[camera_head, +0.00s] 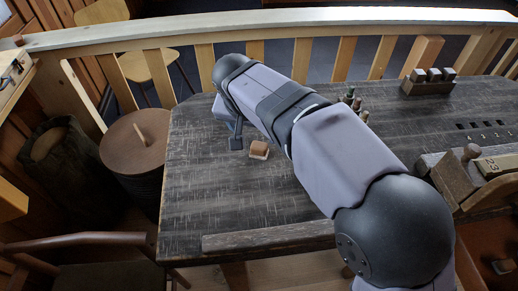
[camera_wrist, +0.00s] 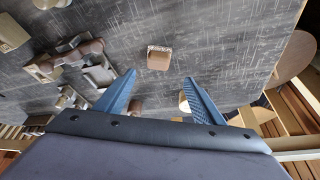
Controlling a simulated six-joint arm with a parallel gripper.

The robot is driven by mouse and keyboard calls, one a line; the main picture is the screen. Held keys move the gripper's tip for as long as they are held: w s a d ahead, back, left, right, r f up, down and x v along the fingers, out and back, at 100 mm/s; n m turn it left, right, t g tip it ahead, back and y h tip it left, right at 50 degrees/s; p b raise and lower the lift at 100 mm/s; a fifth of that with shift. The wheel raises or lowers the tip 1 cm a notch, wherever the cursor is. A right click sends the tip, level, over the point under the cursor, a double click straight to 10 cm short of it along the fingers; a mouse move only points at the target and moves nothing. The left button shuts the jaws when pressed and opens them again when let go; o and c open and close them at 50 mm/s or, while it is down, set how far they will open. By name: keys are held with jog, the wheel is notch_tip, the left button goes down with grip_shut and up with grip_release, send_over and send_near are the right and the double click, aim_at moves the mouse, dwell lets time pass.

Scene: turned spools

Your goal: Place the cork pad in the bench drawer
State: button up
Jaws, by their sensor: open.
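The likely cork pad is a small brown block with a pale speckled side (camera_head: 259,148). It lies on the dark table, left of the middle of my arm. In the wrist view the brown pad (camera_wrist: 159,62) lies just beyond the gap between my fingertips. My gripper (camera_wrist: 159,79) is open, with both blue fingers spread and nothing between them. In the head view my gripper (camera_head: 236,141) is small and dark, to the left of the pad. I cannot clearly make out the bench drawer; a wooden strip (camera_head: 268,237) runs along the table's near edge.
Several small spools or pegs (camera_head: 351,98) stand behind my arm. A rack with grey blocks (camera_head: 428,85) is at the back right. Wooden tools (camera_head: 474,172) crowd the right side. A round brown stool (camera_head: 139,141) stands left of the table. The table's left part is mostly clear.

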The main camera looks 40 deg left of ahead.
aim_at(259, 145)
jog(key=shift+s+d+p+x, duration=0.15)
jog(key=shift+p+x, duration=0.1)
jog(key=shift+x, duration=1.2)
jog(key=shift+d+p+x, duration=0.15)
jog(key=shift+p+x, duration=0.05)
jog(key=shift+x, duration=1.25)
jog(key=shift+s+d+p+x, duration=0.1)
jog(key=shift+p+x, duration=0.15)
jog(key=shift+x, duration=1.2)
jog(key=shift+f, duration=0.15)
jog(key=c, duration=1.2)
notch_tip(259, 145, up, 10)
